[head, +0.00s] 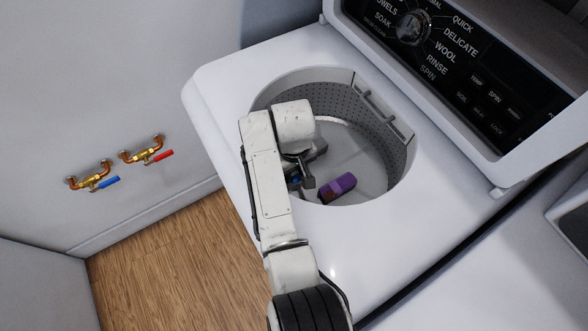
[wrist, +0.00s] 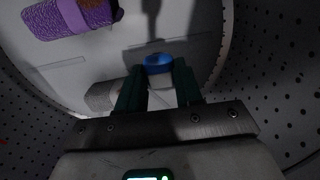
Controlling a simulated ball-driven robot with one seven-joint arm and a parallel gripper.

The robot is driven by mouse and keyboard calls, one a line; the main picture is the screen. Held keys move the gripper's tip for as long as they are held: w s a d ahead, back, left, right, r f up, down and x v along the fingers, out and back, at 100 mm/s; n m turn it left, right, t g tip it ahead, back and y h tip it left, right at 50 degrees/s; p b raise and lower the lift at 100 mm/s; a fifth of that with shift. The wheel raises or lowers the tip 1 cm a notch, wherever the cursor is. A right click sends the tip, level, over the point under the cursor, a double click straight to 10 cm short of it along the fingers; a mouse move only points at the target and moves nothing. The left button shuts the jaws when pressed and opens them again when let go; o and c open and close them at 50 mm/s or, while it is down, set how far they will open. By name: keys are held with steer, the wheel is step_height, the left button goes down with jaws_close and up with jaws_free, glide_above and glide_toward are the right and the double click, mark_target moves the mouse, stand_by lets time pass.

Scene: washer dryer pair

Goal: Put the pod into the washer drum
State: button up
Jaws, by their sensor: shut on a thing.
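The washer drum (head: 385,130) is open at the top, with a perforated grey wall. My gripper (head: 300,180) is down inside its opening. In the wrist view my gripper (wrist: 159,78) has its dark green fingers shut on a small round blue pod (wrist: 158,64). The pod shows at the fingertips, with the pale drum floor beyond it. I cannot tell whether the pod touches the floor.
A purple rolled cloth (head: 338,187) with a dark end lies on the drum floor; it also shows in the wrist view (wrist: 75,15). A grey bundle (wrist: 103,96) lies left of the fingers. The control panel (head: 450,60) stands behind the drum. Two wall taps (head: 140,152) are at left.

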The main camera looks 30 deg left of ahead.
steer(key=shift+f, duration=0.4)
steer(key=shift+f+b, duration=0.2)
steer(key=shift+b, duration=0.15)
steer(key=o, duration=1)
steer(key=shift+r, duration=0.1)
step_height(320, 180, up, 13)
steer(key=p, duration=0.1)
steer(key=shift+r, duration=0.1)
